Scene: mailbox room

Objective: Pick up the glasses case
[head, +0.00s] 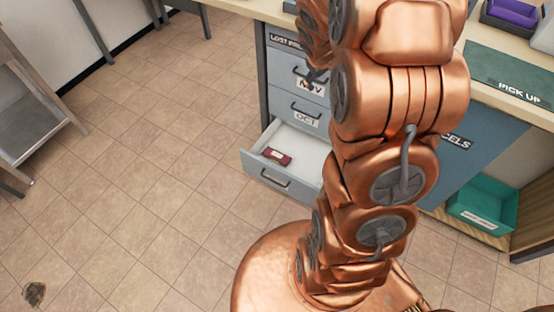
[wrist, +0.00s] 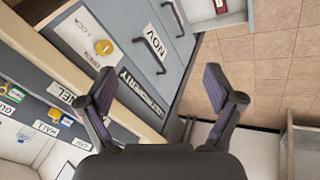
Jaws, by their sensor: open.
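A small dark red case with a pale label, which looks like the glasses case (head: 277,156), lies in the open bottom drawer (head: 303,145) of the grey cabinet in the head view. My gripper (wrist: 157,88) is open and empty in the wrist view, its two dark fingers spread wide. It is in front of the upper cabinet drawers marked NOV, above and apart from the case. In the head view my arm hides most of the gripper.
The drawers marked NOV (head: 311,84) and OCT (head: 305,120) are shut, with dark handles. A teal bin (head: 484,205) sits on a low shelf at the right. A grey metal rack (head: 30,115) stands at the left. The tiled floor (head: 150,150) between is clear.

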